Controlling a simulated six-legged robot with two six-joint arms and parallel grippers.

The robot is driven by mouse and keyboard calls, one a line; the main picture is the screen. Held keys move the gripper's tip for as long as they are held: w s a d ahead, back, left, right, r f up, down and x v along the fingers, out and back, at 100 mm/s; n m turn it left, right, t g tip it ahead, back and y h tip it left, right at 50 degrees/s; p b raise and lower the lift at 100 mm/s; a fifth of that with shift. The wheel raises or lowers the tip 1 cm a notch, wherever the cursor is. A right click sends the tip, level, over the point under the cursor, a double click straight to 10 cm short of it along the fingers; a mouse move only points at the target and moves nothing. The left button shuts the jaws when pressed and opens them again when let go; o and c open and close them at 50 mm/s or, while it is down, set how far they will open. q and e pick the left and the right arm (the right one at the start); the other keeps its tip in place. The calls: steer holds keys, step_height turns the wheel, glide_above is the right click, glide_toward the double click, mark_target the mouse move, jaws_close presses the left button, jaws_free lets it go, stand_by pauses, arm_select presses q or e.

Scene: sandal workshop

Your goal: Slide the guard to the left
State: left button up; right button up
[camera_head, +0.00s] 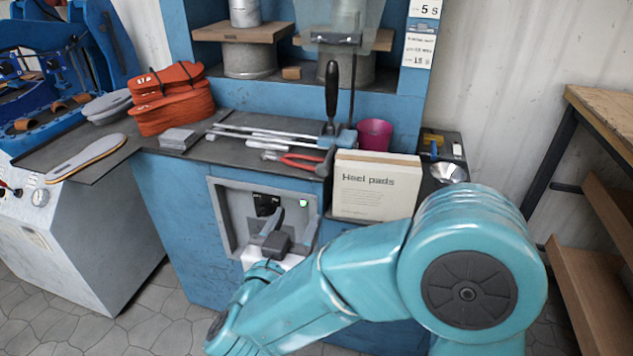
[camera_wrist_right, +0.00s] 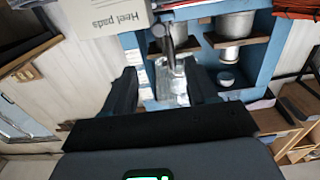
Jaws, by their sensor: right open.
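The guard (camera_head: 318,27) looks like a clear, greyish plate at the top of the head view, in front of a press post, with a dark bar along its lower edge. Its top is cut off by the picture. My right gripper (camera_head: 291,224) is low in front of the blue cabinet's recess, well below the guard and apart from it. Its two jaws (camera_wrist_right: 163,85) stand apart in the wrist view, with grey metal parts showing between them; I cannot tell their depth. The guard is not clearly identifiable in that view. My left gripper is out of view.
A black-handled lever (camera_head: 332,95) stands on the bench below the guard. A pink cup (camera_head: 374,135), red pliers (camera_head: 297,161) and a Heel pads box (camera_head: 374,203) are near it. Orange soles (camera_head: 173,107) are stacked at left. A wooden bench (camera_head: 607,106) stands at right.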

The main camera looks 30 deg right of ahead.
mark_target(320, 171)
steer(key=b+x, duration=0.1)
steer(key=x, duration=1.4)
steer(key=shift+w+d+f, duration=0.1)
steer(key=shift+d, duration=0.2)
jaws_close()
steer(key=shift+w+a, duration=0.1)
